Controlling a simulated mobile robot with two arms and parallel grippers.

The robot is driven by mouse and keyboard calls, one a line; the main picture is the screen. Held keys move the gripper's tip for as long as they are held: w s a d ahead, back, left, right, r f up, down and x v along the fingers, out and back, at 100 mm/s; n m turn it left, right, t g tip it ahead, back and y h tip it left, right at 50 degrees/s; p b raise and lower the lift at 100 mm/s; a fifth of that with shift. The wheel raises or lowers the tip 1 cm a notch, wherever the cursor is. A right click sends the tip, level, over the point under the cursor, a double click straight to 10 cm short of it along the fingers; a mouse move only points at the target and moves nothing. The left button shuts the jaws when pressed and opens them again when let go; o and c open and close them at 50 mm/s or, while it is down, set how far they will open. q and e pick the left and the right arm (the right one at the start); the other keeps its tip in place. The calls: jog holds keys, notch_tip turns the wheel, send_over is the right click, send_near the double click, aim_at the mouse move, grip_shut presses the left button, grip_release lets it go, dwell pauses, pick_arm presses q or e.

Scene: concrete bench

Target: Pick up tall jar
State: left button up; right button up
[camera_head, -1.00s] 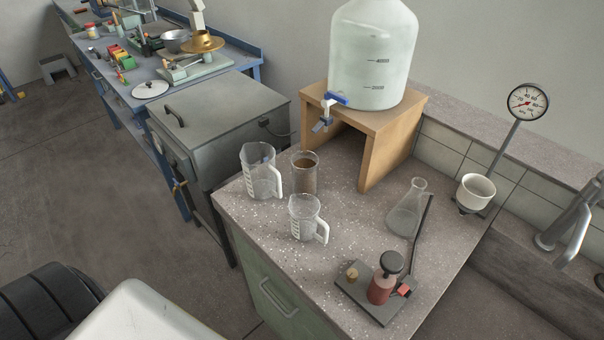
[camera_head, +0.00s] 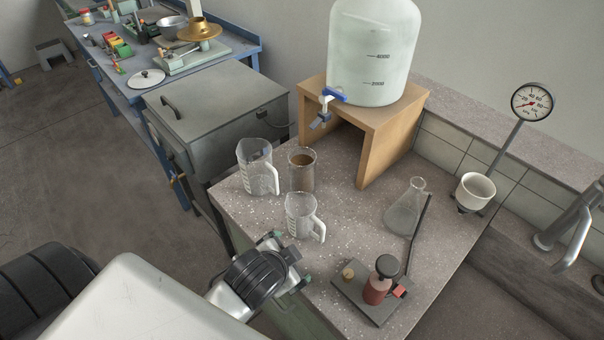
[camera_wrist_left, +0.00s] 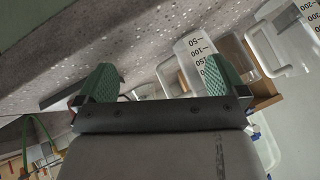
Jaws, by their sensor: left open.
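The tall jar (camera_head: 302,172) is a clear upright cylinder with brown contents, standing on the speckled bench between two jugs. My left gripper (camera_head: 290,260) is at the bench's front left edge, nearer to me than the jar and apart from it. In the left wrist view my left gripper (camera_wrist_left: 158,80) shows two green ridged fingers spread wide, with nothing held between them. My right gripper is not in view.
A small jug (camera_head: 301,216) stands between my gripper and the jar. A larger jug (camera_head: 255,170) is left of the jar. A flask (camera_head: 406,207), a burner plate (camera_head: 370,297) and a wooden stand (camera_head: 392,135) with a large bottle (camera_head: 372,55) occupy the right and back.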

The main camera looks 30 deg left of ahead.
pick_arm(q)
jog(key=w+d+r+m+t+h, duration=0.2)
jog(key=w+d+r+m+t, duration=0.1)
jog(key=w+r+m+t, duration=0.4)
jog(key=w+d+r+m+t+h, duration=0.1)
jog(key=w+d+r+m+t, duration=0.35)
jog(key=r, duration=0.45)
jog(key=w+d+r+m+g+h, duration=0.1)
jog(key=d+r+m+h, duration=0.35)
jog(key=m, duration=0.45)
jog(key=w+d+r+m+g+h, duration=0.1)
jog(key=d+r+m+h, duration=0.2)
jog(key=m+h, duration=0.45)
jog(key=n+g+y+p, duration=0.1)
jog(key=n+g+y, duration=1.35)
jog(key=n, duration=2.05)
send_near(302, 160)
jog(key=s+d+f, duration=0.1)
jog(key=x, duration=0.1)
jog(key=p+x, duration=0.1)
jog(key=x, duration=0.3)
jog(key=shift+s+d+p, duration=0.25)
jog(key=shift+s+p, duration=0.1)
jog(key=shift+w+f, duration=0.15)
jog(key=shift+f, duration=0.35)
jog(key=shift+r, duration=0.1)
jog(key=c, duration=1.3)
